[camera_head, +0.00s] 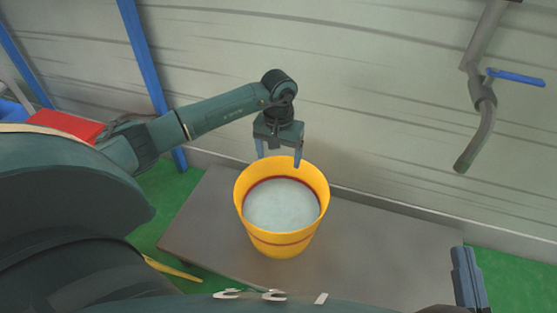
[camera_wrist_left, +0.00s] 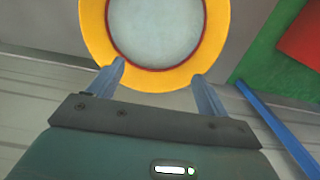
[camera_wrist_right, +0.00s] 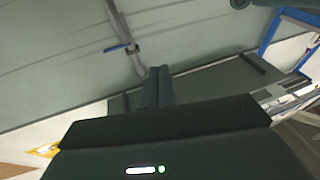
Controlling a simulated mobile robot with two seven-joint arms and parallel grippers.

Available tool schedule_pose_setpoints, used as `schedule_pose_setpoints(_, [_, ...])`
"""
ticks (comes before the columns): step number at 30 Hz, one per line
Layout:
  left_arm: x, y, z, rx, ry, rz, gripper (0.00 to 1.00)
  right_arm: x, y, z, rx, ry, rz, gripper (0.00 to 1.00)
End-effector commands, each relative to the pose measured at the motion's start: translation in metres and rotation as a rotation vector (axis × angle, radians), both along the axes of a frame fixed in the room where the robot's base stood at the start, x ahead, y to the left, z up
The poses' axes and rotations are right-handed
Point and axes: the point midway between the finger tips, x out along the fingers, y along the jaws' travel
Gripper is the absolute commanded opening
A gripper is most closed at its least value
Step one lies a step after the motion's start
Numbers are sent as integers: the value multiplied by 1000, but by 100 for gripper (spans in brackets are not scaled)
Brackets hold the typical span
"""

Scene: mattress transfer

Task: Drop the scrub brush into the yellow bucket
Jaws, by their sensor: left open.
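The yellow bucket (camera_head: 283,246) stands upright on a grey platform, with a pale grey surface and a dark red ring inside. It also shows in the left wrist view (camera_wrist_left: 95,28). My left gripper (camera_head: 279,156) is open and empty, with its fingers pointing down at the bucket's far rim; in the left wrist view its fingertips (camera_wrist_left: 158,72) overlap the rim. I cannot tell whether they touch it. My right gripper (camera_head: 468,275) is at the lower right, its fingers together with nothing visible between them; they also show in the right wrist view (camera_wrist_right: 158,87). I see no scrub brush in any view.
The grey platform (camera_head: 365,245) is bare right of the bucket. A pale panelled wall (camera_head: 370,90) rises behind it. A pipe with a blue-handled valve (camera_head: 482,95) hangs at the upper right. A red object (camera_head: 68,124) and a thin yellow object (camera_head: 172,268) lie left, on or near green floor.

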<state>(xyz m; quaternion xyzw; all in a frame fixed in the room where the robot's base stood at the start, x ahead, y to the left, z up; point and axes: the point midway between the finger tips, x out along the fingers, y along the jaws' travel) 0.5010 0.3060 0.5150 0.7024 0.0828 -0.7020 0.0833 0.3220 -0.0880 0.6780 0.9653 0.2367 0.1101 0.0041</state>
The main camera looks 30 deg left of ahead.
Motion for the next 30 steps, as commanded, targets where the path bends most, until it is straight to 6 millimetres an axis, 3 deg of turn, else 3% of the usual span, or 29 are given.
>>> schedule_pose_setpoints(1, [1,1,19,2,-4,0,78,0,-1,6,-9,1,-7,0])
schedule_pose_setpoints(3, [1,1,35,2,-4,0,78,1,-3,7,-25,-4,-15,0])
schedule_pose_setpoints(12, [0,0,80,0,-1,0,78,0,-5,9,-69,-13,-31,0])
schedule_pose_setpoints(22, [0,0,86,0,1,0,78,0,-7,0,-87,1,-39,0])
schedule_pose_setpoints(30, [0,0,86,0,1,0,78,1,-7,5,-82,-9,-41,0])
